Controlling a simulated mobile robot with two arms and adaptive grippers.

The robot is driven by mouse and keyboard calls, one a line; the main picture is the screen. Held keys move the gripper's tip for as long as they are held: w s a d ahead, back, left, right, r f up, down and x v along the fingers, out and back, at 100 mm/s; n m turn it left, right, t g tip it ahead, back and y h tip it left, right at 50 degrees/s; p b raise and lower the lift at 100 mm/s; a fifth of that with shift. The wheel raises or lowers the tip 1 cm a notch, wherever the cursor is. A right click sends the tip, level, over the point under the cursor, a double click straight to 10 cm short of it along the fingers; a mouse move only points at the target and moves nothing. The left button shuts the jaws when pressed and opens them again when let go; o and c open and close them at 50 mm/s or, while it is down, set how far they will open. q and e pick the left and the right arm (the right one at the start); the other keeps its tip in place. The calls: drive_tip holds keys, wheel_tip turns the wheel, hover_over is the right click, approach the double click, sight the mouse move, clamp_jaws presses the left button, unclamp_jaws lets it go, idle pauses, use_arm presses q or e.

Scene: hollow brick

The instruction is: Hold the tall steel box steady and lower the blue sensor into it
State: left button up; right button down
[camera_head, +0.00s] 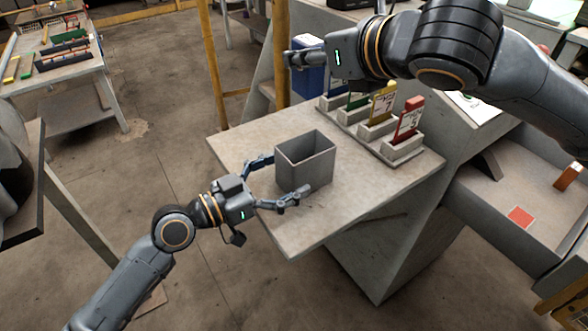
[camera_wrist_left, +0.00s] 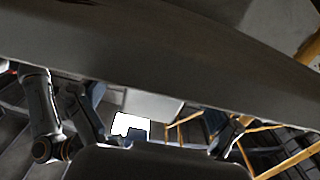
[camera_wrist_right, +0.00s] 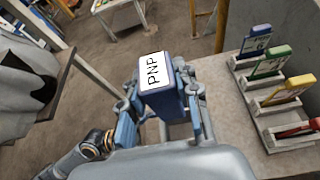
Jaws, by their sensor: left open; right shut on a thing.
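The tall steel box (camera_head: 305,163), grey and open-topped, stands upright on the bench. My left gripper (camera_head: 284,176) is open, with one finger on each side of the box's lower part; contact cannot be told. In the left wrist view a pale face, likely the box (camera_wrist_left: 155,105), shows between the fingers (camera_wrist_left: 158,132). My right gripper (camera_wrist_right: 160,98) is shut on the blue sensor (camera_wrist_right: 158,82), which has a white lettered face. In the head view the sensor (camera_head: 309,80) hangs above and behind the box, outside it. My right gripper (camera_head: 300,58) partly hides it.
A rack (camera_head: 403,151) with blue, green, yellow and red cards stands on the bench (camera_head: 300,222), right of the box. The bench's front and left edges are close to my left gripper. A grey bin (camera_head: 500,225) with small orange-red pieces is at the right.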

sight(324, 77)
use_arm(q)
drive_tip(key=shift+x, duration=1.05)
drive_tip(key=c, duration=1.6)
drive_tip(key=shift+o, duration=0.2)
use_arm(e)
drive_tip(key=shift+w+d+r, duration=0.1)
drive_tip(key=shift+d, duration=0.05)
drive_tip(key=f, duration=0.1)
drive_tip(key=w+d+f, duration=0.1)
drive_tip(key=f, duration=0.1)
drive_tip(key=d+f, duration=0.1)
drive_tip(key=shift+w+d+f, duration=0.1)
drive_tip(key=shift+w+f, duration=0.15)
drive_tip(key=shift+w, duration=0.05)
drive_tip(key=shift+f, duration=2.25)
